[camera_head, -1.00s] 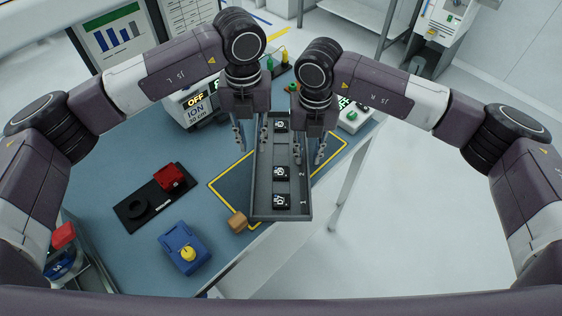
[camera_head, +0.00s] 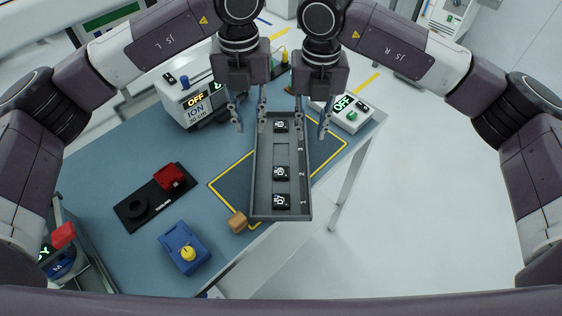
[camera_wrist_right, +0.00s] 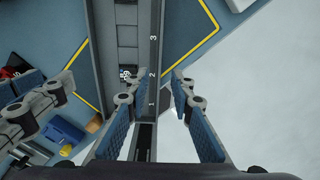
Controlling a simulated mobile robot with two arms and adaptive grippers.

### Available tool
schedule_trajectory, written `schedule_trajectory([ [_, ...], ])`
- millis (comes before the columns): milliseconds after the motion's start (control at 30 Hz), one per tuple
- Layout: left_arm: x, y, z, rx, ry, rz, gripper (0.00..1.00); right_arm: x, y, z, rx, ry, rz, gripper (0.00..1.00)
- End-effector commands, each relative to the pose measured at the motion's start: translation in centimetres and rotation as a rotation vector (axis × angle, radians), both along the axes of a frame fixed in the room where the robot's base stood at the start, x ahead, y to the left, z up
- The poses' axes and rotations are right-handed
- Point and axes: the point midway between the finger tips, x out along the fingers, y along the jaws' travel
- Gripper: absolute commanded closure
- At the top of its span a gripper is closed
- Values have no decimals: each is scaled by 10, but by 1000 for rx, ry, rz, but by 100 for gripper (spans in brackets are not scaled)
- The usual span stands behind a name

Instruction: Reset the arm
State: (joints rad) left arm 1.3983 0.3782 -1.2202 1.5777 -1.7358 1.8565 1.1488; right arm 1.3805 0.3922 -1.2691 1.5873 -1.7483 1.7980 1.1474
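My left gripper (camera_head: 249,112) is open and empty over the left side of the grey tray (camera_head: 257,195). My right gripper (camera_head: 312,114) is open and empty over the tray's right side. In the right wrist view, my right gripper's blue-padded fingers (camera_wrist_right: 160,122) stand apart with part of the tray showing below between them. My left gripper's fingers (camera_wrist_right: 36,108) show at the left of that view.
The tray lies over a yellow-edged mat (camera_head: 232,183) at the table's right edge. An ION box (camera_head: 188,108) and a small OFF device (camera_head: 345,116) stand beyond. A wooden block (camera_head: 237,222), blue device (camera_head: 184,249) and black-and-red holder (camera_head: 155,198) are left. Floor right is clear.

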Motion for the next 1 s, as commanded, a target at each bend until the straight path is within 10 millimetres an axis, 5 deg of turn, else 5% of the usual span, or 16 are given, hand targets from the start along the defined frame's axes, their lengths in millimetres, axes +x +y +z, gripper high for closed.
schedule_trajectory([
  [233, 0, 0, 0, 0, 0, 0, 78, 0, 0, 23, 0, 0, -1, 78],
  [767, 0, 0, 0, 0, 0, 0, 78, 0, 0, 24, 0, 1, -1, 78],
  [1000, 0, 0, 33, 0, -1, 0, 78, 0, 0, 57, 0, 0, -1, 78],
])
